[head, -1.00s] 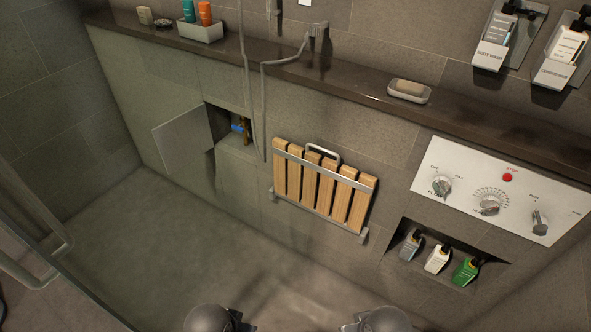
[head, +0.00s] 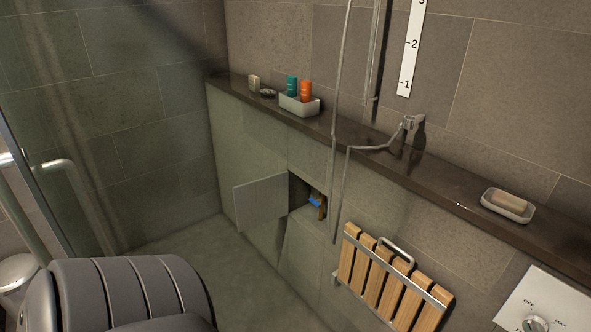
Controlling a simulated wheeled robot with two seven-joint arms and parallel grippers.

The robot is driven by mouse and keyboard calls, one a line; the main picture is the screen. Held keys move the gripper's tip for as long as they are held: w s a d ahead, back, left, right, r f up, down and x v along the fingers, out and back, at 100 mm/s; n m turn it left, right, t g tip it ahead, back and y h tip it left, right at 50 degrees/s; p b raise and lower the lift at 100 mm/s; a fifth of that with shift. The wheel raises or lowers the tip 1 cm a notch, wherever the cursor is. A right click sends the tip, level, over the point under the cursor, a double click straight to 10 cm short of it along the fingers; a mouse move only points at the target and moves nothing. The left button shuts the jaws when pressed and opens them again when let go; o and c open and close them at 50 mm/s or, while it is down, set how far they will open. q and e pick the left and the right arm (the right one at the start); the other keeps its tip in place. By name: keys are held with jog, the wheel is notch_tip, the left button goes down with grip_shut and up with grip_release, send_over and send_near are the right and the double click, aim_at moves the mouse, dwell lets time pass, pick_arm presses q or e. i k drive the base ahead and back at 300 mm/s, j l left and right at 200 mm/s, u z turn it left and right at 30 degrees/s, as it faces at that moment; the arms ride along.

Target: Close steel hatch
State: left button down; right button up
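The steel hatch (head: 261,205) is a flat grey square door in the tiled wall below the ledge, left of the wooden fold-up seat. It stands open, swung out to the left of its recess. Inside the recess (head: 299,190) I see a blue-handled brass valve (head: 316,202). Neither gripper is in the head view. A large dark grey ribbed part at the lower left looks like one of my arm links, and it is apart from the hatch in the picture.
The wooden slatted seat (head: 389,283) is folded against the wall. A dark ledge (head: 440,189) runs above, with a soap dish (head: 508,205) and a bottle tray (head: 300,105). A hose hangs just right of the recess. A glass panel with a rail (head: 85,207) stands left. Floor before the hatch is clear.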

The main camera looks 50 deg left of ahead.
aim_at(261, 201)
jog(key=i+z, duration=0.15)
jog(key=z, duration=0.85)
jog(key=i+j+u, duration=0.1)
jog(key=u, duration=0.75)
jog(key=i+u, duration=0.15)
jog(key=u, duration=0.3)
jog(key=i+u, duration=0.1)
jog(key=u, duration=0.9)
jog(key=i, duration=0.05)
